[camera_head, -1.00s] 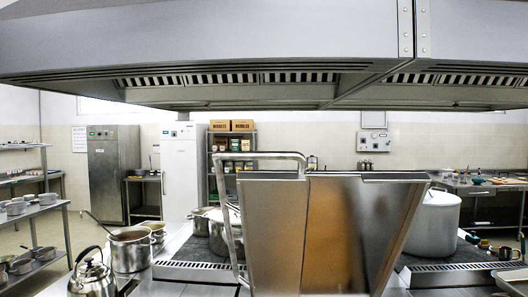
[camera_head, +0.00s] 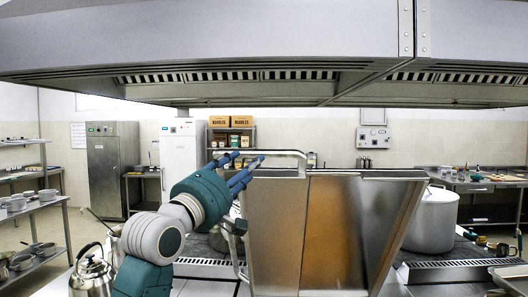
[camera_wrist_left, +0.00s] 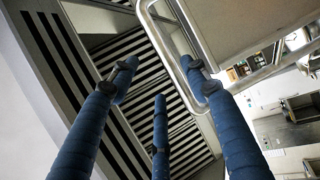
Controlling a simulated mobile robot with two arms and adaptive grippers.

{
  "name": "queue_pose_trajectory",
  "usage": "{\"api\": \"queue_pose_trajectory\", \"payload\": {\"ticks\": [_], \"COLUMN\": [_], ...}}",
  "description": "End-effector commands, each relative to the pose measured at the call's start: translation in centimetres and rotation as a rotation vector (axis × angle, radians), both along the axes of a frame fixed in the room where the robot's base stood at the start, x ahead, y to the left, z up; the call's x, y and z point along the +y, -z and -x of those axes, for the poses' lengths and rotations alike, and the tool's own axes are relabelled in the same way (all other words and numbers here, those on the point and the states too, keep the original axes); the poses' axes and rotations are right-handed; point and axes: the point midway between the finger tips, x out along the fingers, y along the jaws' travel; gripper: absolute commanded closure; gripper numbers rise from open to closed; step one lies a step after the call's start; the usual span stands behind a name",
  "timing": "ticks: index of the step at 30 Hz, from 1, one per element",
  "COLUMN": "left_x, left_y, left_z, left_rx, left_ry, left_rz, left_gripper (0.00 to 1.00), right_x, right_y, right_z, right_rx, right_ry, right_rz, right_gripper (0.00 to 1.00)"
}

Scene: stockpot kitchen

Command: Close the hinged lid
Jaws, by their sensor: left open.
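The hinged lid (camera_head: 270,230) is a large steel panel standing raised in the middle of the head view. My left gripper (camera_head: 250,170) has blue fingers and a teal body, and is at the upper left of the lid, by the handle. It is open. In the left wrist view, the handle (camera_wrist_left: 172,55) passes close to the spread fingers of the gripper (camera_wrist_left: 160,85); I cannot tell whether they touch. My right gripper is not in view.
A low hood (camera_head: 230,50) spans the top of the head view, above the lid. A large pot (camera_head: 432,222) stands right of the lid. A kettle (camera_head: 92,275) stands at the lower left. Shelves of pots (camera_head: 40,235) stand at the far left.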

Motion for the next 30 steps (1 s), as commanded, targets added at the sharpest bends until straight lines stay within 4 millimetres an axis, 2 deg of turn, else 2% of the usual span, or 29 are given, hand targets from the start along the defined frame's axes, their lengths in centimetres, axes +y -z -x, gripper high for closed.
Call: {"api": "queue_pose_trajectory", "payload": {"ticks": [5,12,18,23,30], "left_x": [-0.9,-2.6,-3.7,-4.1,-4.1], "left_y": [-1.0,-2.4,-2.9,-2.9,-2.8], "left_z": [-1.8,-5.9,-8.4,-9.3,-9.4], "left_rx": [0.003,0.003,0.001,0.001,0.000], "left_ry": [0.003,0.001,0.001,0.000,0.000], "left_rz": [0.002,0.001,0.000,0.001,0.000], "left_gripper": [0.53,0.53,0.53,0.53,0.53], "right_x": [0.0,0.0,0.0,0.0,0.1], "right_y": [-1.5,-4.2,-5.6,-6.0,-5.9], "right_z": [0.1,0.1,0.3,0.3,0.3], "right_rx": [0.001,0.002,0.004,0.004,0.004], "right_ry": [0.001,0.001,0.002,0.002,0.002], "right_rz": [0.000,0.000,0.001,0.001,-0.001], "right_gripper": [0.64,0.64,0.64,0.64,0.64]}}
